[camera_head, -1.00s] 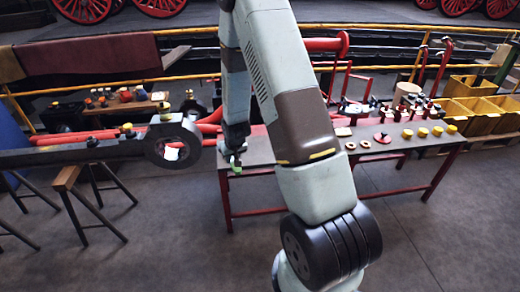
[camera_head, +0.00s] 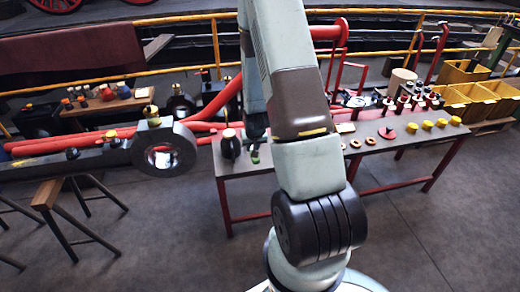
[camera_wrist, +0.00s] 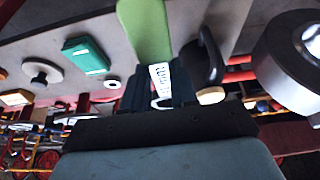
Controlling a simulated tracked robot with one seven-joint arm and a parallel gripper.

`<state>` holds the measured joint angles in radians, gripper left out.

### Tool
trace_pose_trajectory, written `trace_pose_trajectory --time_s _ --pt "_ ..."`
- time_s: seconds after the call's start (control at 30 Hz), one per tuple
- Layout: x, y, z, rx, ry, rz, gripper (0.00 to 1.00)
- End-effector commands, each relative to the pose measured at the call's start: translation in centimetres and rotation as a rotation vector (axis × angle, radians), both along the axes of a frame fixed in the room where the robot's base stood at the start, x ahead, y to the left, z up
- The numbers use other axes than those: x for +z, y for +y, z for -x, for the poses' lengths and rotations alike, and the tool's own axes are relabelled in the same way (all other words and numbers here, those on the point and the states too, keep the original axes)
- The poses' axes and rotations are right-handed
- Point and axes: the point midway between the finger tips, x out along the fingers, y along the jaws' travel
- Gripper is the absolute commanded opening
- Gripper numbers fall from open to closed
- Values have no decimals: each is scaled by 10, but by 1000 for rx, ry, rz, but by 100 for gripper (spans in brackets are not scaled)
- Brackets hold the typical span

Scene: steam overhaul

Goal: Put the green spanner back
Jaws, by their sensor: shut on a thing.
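The green spanner (camera_wrist: 147,30) is held in my gripper (camera_wrist: 158,92) in the wrist view. Its green end sticks out beyond the jaws, and a pale lettered part shows between the fingers. In the head view my gripper (camera_head: 254,146) hangs over the left end of the red-legged bench (camera_head: 310,168), with a bit of green at its tip. I cannot tell whether the spanner touches the bench. The spanner's place is not identifiable here.
A dark can with a tan top (camera_head: 230,144) stands just left of my gripper. A big rod with a ringed end (camera_head: 163,150) lies further left. Washers and yellow caps (camera_head: 427,124) line the bench's right part. A teal box (camera_wrist: 85,54) shows in the wrist view.

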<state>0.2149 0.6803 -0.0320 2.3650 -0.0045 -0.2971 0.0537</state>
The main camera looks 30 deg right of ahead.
Motion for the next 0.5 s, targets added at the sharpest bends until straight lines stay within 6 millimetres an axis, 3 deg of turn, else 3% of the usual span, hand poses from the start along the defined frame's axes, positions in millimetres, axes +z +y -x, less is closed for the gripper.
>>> trace_pose_trajectory --time_s 0.33,0.5 --pt "-30 -47 -45 3 -2 0 0" --pt "-54 -61 -58 4 0 0 0"
